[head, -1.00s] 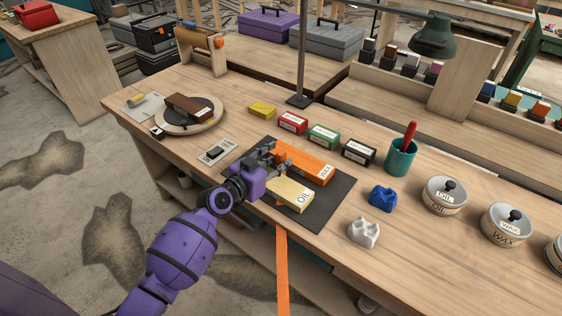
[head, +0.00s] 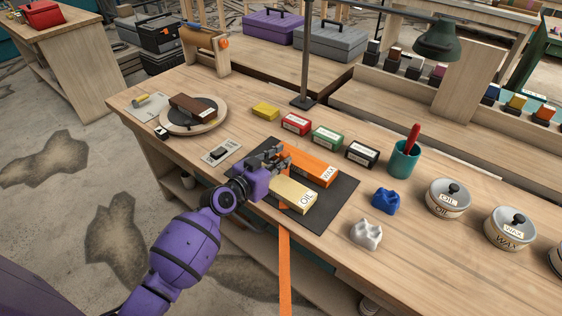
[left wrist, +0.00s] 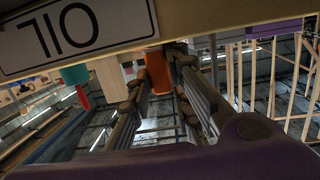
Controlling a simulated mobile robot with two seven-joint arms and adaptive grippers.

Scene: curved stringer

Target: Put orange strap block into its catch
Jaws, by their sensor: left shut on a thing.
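My left gripper (head: 279,158) is over the dark mat, beside the pale OIL block (head: 292,194) and the orange WAX block (head: 314,167). It is shut on a small orange piece (head: 286,151), which seems to be the orange strap block; the fingers partly hide it. In the left wrist view the orange piece (left wrist: 157,75) shows between the fingers, with the OIL block (left wrist: 75,30) close above. An orange strap (head: 285,268) hangs over the bench's front edge below the gripper. I cannot make out the catch. My right gripper is not in view.
The dark mat (head: 335,205) lies under the blocks. Behind it stand red (head: 296,124), green (head: 327,135) and black (head: 361,153) boxes. A teal cup (head: 404,160), blue (head: 385,200) and white (head: 366,233) lumps and round tins (head: 447,197) are to the right. A switch plate (head: 220,152) lies left.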

